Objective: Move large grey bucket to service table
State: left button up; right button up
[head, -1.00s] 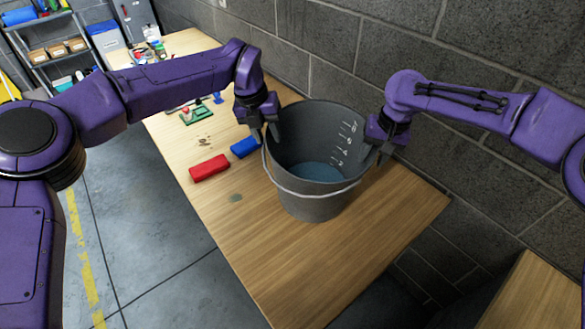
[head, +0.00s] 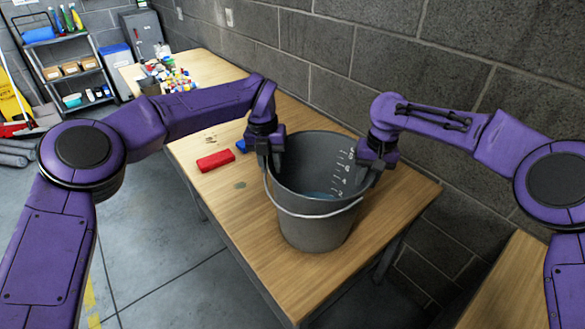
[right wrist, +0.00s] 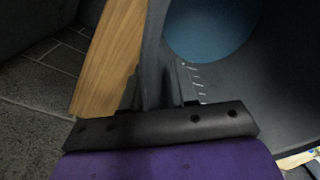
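The large grey bucket (head: 318,232) is upright over the near end of the wooden table; I cannot tell whether its base touches the top. It has white scale marks, a pale handle hanging in front and blue inside its bottom. My left gripper (head: 271,160) is shut on its left rim. My right gripper (head: 370,172) is shut on its right rim. In the right wrist view the bucket wall (right wrist: 153,60) passes between the fingers of the right gripper (right wrist: 160,95). No label shows which surface is the service table.
Another wooden surface (head: 515,290) is at the lower right. A block wall runs behind. Shelves (head: 75,75) stand far left, with open floor before them.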

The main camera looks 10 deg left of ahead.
jog(key=shift+w+a+f, duration=0.1)
jog(key=shift+w+f, duration=0.4)
jog(key=shift+w, duration=0.1)
jog(key=shift+a+r, duration=0.1)
jog(key=shift+a, duration=0.05)
jog(key=shift+s+a, duration=0.15)
jog(key=shift+s, duration=0.2)
jog(key=shift+s+r, duration=0.15)
jog(key=shift+r, duration=0.15)
jog(key=r, duration=0.8)
jog(key=d+r, duration=0.1)
jog(key=r, duration=0.2)
jog(key=shift+d+r, duration=0.1)
jog(key=shift+r, duration=0.3)
pick_arm(q)
notch_tip(320, 180, up, 8)
jog(key=shift+w+a, duration=0.45)
pick_arm(e)
jog(key=shift+r, duration=0.15)
